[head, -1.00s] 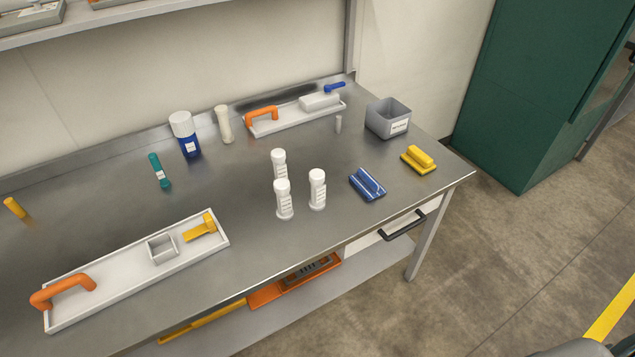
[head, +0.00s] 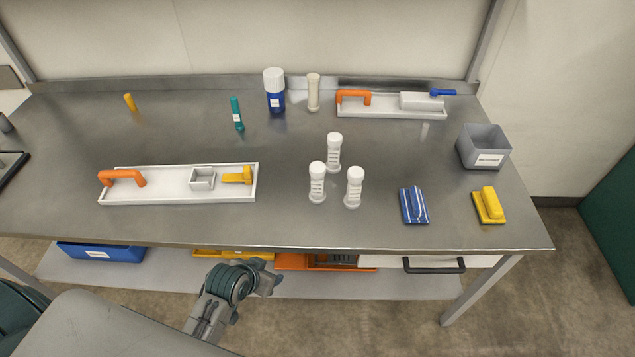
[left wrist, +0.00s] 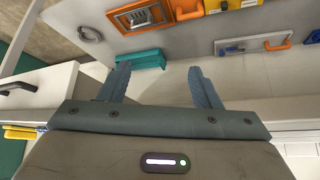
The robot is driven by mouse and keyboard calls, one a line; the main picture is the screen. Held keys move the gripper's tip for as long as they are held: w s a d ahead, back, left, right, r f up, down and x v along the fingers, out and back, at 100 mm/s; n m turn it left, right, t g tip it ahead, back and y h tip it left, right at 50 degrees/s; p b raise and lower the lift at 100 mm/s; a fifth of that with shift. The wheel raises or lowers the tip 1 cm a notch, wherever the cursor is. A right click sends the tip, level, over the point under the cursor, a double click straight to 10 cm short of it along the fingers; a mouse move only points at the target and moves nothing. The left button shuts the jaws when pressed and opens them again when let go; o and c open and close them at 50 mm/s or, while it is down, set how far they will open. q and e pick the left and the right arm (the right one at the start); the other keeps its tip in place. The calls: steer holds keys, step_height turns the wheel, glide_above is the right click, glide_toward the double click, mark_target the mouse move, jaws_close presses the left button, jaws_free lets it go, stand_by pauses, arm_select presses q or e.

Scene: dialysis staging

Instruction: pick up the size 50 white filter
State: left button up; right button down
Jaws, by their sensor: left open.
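Three white filters stand upright in a group on the steel bench: one at the back (head: 334,152), one front left (head: 317,182) and one front right (head: 354,187). Each has a white cap and a small printed label too small to read, so I cannot tell which is size 50. My left gripper (left wrist: 157,80) is open and empty in the left wrist view, its two fingers apart. That view shows no white filter. In the head view an arm of mine hangs in front of the bench, below its top; its fingertips do not show clearly. My right gripper is not in view.
A white tray (head: 155,194) with an orange handle lies left of the filters. A blue block (head: 414,206), a yellow block (head: 488,206) and a grey bin (head: 484,147) are to the right. A blue bottle (head: 275,98) stands behind. The bench's front edge is clear.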

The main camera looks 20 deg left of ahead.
arm_select(q)
step_height(320, 180, up, 5)
steer(key=m+t+h, duration=0.1)
steer(key=t+h, duration=0.1)
steer(key=t, duration=0.4)
glide_toward(314, 181)
steer(key=f, duration=0.1)
steer(key=x, duration=0.3)
steer(key=r+p+x, duration=0.1)
steer(key=x, duration=0.1)
steer(key=shift+w+d+f, duration=0.1)
steer(key=shift+w+f, duration=0.1)
steer(key=shift+w, duration=0.35)
steer(key=shift+w+f, duration=0.1)
steer(key=shift+w, duration=0.1)
steer(key=shift+w+d+f+p, duration=0.1)
steer(key=shift+w+d+p, duration=0.1)
steer(key=shift+w+p, duration=0.4)
steer(key=p+x, duration=0.1)
steer(key=x, duration=0.2)
steer(key=shift+w+d+f, duration=0.1)
steer(key=shift+w+f, duration=0.2)
steer(key=shift+w, duration=0.1)
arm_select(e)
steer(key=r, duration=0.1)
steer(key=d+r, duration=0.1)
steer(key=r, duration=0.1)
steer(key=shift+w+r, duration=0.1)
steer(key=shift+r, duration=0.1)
